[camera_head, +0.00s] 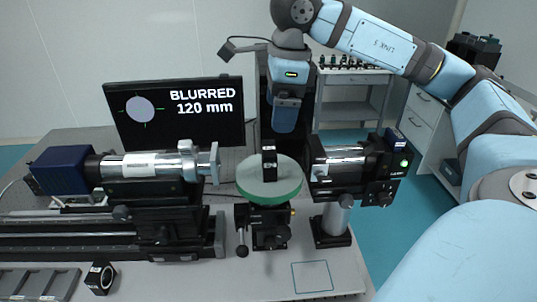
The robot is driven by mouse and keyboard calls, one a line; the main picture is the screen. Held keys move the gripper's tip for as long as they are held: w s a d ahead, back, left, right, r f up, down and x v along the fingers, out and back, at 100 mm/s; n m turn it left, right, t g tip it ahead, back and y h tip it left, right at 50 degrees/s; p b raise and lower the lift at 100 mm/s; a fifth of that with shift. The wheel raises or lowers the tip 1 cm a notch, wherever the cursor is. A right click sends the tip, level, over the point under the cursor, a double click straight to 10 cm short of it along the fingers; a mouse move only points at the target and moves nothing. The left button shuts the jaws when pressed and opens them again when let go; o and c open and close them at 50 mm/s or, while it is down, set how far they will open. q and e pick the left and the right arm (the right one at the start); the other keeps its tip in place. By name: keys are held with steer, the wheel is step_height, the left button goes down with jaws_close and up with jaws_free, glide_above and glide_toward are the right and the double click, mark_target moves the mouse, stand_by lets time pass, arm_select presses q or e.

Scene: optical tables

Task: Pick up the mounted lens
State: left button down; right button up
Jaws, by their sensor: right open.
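A small black mount with a pale label (269,163) stands upright on the round green-topped stage (285,190), seen nearly edge-on. Another small black mount with a round opening and a white label (100,278) stands on the table at the front left. I cannot tell for sure which of them is the mounted lens. My right gripper (285,130) points down, above and slightly right of the mount on the stage. It is open and appears apart from the mount; its fingertips are hard to make out. My left gripper is not in view.
A blue-ended tube assembly (140,165) on rails lies left of the stage. A black and silver unit on a post (345,165) stands close on its right. The monitor (178,115) behind reads "BLURRED 120 mm". A marked square (312,277) on the front table is empty.

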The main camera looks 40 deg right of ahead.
mark_target(270, 148)
steer(key=f, duration=0.6)
steer(key=shift+w+a, duration=0.15)
steer(key=shift+a, duration=0.25)
steer(key=shift+w+a+f+p, duration=0.1)
steer(key=shift+w+f+p, duration=0.1)
steer(key=shift+f, duration=0.25)
steer(key=shift+w+f+p, duration=0.1)
steer(key=shift+f+p, duration=0.1)
steer(key=shift+f, duration=0.25)
steer(key=f, duration=0.2)
steer(key=w+f, duration=0.1)
steer(key=f, duration=0.1)
steer(key=shift+a+p, duration=0.15)
steer(key=shift+p, duration=0.2)
steer(key=shift+s, duration=0.1)
steer(key=c, duration=1.2)
